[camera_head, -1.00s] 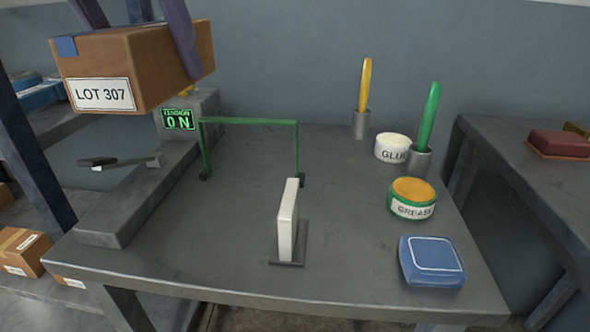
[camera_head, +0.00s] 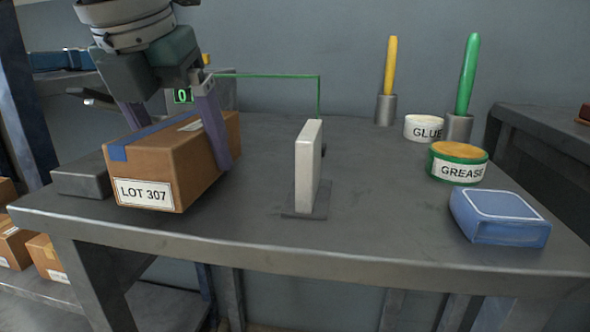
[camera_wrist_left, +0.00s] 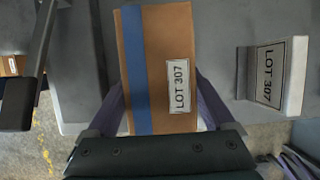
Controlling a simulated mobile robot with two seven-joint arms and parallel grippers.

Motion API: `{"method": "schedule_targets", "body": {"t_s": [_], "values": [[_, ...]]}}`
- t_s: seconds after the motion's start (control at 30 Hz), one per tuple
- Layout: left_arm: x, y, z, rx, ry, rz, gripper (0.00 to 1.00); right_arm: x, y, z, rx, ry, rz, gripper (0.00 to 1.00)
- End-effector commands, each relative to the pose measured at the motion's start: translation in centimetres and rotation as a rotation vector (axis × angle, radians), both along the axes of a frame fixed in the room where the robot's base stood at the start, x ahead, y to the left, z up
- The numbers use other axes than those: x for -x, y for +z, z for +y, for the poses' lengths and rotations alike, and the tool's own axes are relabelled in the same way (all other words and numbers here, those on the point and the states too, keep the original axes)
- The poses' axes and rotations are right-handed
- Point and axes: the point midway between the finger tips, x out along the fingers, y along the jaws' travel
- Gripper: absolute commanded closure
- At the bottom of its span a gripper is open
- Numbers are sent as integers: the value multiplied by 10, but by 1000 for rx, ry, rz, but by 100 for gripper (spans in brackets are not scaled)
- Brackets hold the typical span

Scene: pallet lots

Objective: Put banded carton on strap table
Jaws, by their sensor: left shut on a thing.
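The banded carton (camera_head: 200,160) is a brown box with a blue band and a LOT 307 label. My left gripper (camera_head: 180,142) is shut across it from above, one finger on each side. The carton is at the left front of the grey strap table (camera_head: 390,225), low over its top; I cannot tell whether it touches. In the left wrist view the carton (camera_wrist_left: 160,65) lies between the fingers (camera_wrist_left: 162,105), its label facing up in the picture. A green wire arch (camera_head: 270,76) stands behind it, and a small lit display (camera_head: 183,96) is partly hidden by my gripper.
A white upright plate (camera_head: 308,165) stands right of the carton; its LOT 307 face shows in the wrist view (camera_wrist_left: 275,75). A blue box (camera_head: 500,218), grease tub (camera_head: 457,163), glue tub (camera_head: 423,128) and two holders with sticks are at right. A grey rail block (camera_head: 80,180) is at left.

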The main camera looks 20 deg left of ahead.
Motion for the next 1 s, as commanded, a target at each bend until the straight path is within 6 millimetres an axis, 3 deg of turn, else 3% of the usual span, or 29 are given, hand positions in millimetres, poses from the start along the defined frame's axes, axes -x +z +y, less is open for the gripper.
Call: {"method": "schedule_targets", "body": {"t_s": [0.03,0.07,0.4,0.43,0.5,0.8,1.0], "values": [[0,-14,0,0,0,-1,77,0,-12,0,-1,-1,0,51],[0,-15,0,0,1,-1,77,0,-13,0,-1,-1,0,51],[0,-16,0,0,1,-1,77,0,-13,1,-2,-1,0,51],[0,-14,0,0,0,0,9,0,-12,1,-2,-1,0,51],[0,-14,0,0,0,0,2,0,-11,1,-2,-1,0,51],[0,-10,0,0,0,-1,0,0,-8,1,-2,-1,0,51],[11,24,-2,0,-1,-3,0,0,20,0,-1,-1,0,51]]}}
